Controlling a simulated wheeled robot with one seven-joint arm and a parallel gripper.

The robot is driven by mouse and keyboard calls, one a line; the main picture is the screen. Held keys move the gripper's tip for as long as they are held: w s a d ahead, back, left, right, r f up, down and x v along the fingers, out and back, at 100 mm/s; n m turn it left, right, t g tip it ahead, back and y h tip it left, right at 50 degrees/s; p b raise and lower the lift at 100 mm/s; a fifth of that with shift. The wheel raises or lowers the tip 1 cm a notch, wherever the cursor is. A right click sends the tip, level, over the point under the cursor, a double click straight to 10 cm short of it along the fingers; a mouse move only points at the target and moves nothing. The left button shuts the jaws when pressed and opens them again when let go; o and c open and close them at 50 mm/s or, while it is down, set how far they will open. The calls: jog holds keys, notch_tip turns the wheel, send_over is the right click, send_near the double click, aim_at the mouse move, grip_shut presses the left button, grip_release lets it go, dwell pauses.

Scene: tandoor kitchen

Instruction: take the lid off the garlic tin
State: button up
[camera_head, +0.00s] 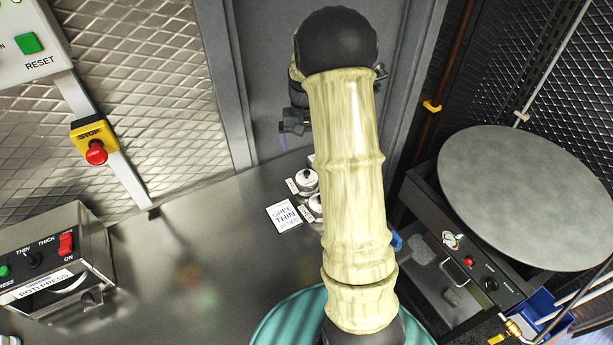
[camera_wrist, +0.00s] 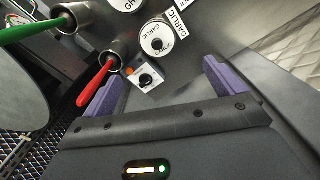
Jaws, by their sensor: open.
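The garlic tin (camera_wrist: 148,33) stands on the steel counter in the wrist view, seen from above. Its round pale lid (camera_wrist: 164,30), printed with its name and bearing a dark knob, sits on it. A GARLIC label (camera_wrist: 181,18) lies beside it. My gripper (camera_wrist: 163,70) is open and empty, with its purple fingers spread wide at left and right. The tin shows beyond the fingertips and apart from them. In the head view, two lidded tins show left of my arm, one partly hidden by it; I cannot tell which is garlic.
Holders with a green-handled tool (camera_wrist: 32,31) and a red-handled tool (camera_wrist: 96,86) stand at left. In the head view, a round griddle (camera_head: 525,195) is at right and a roti press (camera_head: 55,265) at left.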

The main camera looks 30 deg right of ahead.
jog(key=p, duration=0.2)
send_over(306, 171)
jog(key=f, duration=0.5)
jog(key=shift+w+a+f, duration=0.15)
jog(key=shift+w+f, duration=0.15)
jog(key=shift+w, duration=0.05)
jog(key=shift+w+f, duration=0.15)
jog(key=shift+f, duration=0.25)
jog(key=shift+a+b, duration=0.2)
jog(key=shift+b, duration=0.1)
jog(key=shift+s+d+f, duration=0.15)
jog(key=shift+s+d, duration=0.15)
jog(key=f+p, duration=0.1)
jog(key=f, duration=0.1)
jog(key=s+f+p, duration=0.1)
jog(key=f, duration=0.1)
jog(key=shift+d+p, duration=0.2)
jog(key=shift+p, duration=0.15)
jog(key=shift+w+a+f, duration=0.1)
jog(key=shift+w+f, duration=0.05)
jog(key=shift+f, duration=0.3)
jog(key=shift+w, duration=0.2)
